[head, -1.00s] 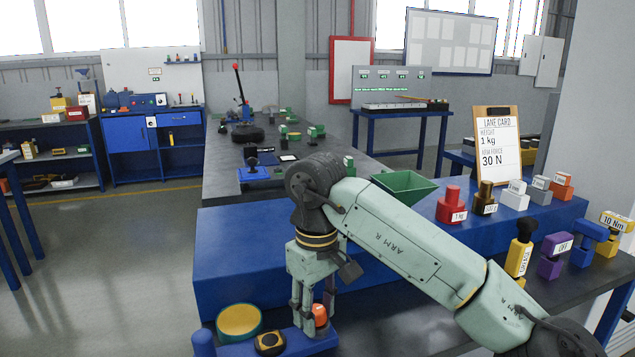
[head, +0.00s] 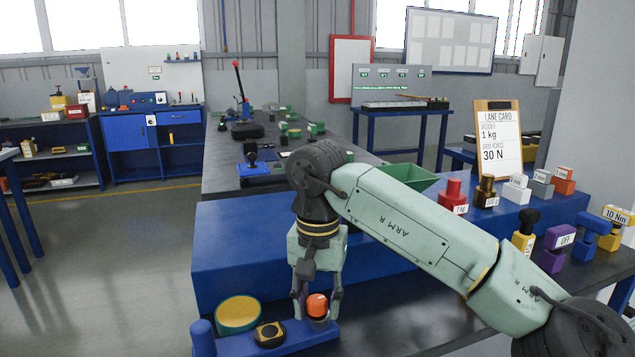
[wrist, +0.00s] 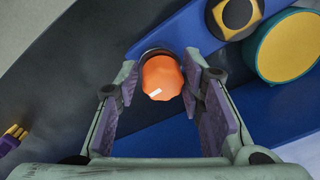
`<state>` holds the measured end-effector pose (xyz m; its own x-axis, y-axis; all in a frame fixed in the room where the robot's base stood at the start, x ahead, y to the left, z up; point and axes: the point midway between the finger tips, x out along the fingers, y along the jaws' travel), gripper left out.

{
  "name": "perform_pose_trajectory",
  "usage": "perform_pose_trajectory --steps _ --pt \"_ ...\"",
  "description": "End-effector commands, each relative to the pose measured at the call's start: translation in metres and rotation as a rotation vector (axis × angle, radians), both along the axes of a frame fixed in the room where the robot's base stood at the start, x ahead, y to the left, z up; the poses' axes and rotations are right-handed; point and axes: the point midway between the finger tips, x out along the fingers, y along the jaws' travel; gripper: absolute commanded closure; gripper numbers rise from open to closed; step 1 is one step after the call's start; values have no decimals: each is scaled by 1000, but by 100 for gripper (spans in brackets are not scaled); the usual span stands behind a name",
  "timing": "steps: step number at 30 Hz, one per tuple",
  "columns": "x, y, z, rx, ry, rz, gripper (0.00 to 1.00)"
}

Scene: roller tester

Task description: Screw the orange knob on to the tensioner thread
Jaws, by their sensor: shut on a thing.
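The orange knob (head: 317,304) stands upright over a short grey post on the blue bar (head: 285,345) at the bottom of the head view. My gripper (head: 318,312) points down with one finger on either side of the knob, shut on it. In the wrist view the knob (wrist: 161,78), with a white mark on its top, sits between the purple-padded fingers (wrist: 160,88). A dark round rim shows just behind it. The thread is hidden under the knob, so I cannot tell how far it is engaged.
A blue block (head: 240,250) rises behind. Labelled weights, including a red one (head: 453,194), and the lane card (head: 497,140) are at right.

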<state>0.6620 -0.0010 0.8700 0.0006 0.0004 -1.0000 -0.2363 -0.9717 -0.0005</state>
Motion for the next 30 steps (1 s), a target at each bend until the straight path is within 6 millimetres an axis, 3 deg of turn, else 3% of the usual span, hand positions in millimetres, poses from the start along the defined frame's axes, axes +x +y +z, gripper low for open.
perform_pose_trajectory --steps 13,27,28,30 --pt "1 0 -1 2 -2 -110 100" --pt "0 -1 -2 2 -4 -864 100" --pt "0 -1 -1 3 -3 -869 64" --pt "0 0 -1 3 -1 -861 59"
